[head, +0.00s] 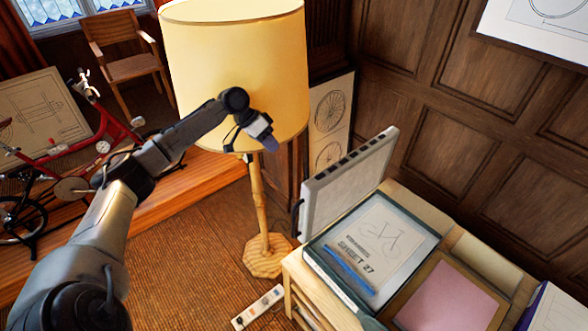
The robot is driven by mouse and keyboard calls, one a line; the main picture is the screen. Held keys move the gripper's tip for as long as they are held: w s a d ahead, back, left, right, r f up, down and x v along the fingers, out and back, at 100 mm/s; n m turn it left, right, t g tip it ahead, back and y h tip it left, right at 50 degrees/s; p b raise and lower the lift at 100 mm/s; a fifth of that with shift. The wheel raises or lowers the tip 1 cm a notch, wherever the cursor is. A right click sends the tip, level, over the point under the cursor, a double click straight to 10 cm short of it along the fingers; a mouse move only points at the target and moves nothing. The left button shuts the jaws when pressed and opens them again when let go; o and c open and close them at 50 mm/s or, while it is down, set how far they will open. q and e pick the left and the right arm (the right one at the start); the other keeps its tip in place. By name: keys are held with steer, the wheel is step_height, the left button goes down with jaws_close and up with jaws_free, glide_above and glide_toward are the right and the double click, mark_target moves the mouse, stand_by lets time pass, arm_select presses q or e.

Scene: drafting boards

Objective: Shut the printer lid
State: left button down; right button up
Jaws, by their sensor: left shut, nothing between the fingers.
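The printer (318,247) appears to be the flat, dark-green-edged unit on the light wooden cabinet, right of centre. A sheet with a bicycle drawing and a blue strip lie on top of it. Its lid (345,182) looks like the pale panel with dark marks along its top edge, standing raised at the unit's far left side; the hinge is not clear. My left gripper (268,150) is shut and empty, up and left of the lid, in front of the lamp shade in the picture and apart from the lid. My right gripper is not in view.
A floor lamp (235,60) with a cream shade stands left of the lid. A framed pink panel (445,300) lies right of the printer. A power strip (258,307) is on the floor. A red bicycle (100,150) and a chair (125,65) are at left.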

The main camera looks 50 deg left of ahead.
arm_select(q)
steer(key=w+d+f+p, duration=0.4)
steer(key=d+f, duration=0.4)
steer(key=shift+w+d+p, duration=0.15)
steer(key=shift+p, duration=0.15)
stand_by(0.5)
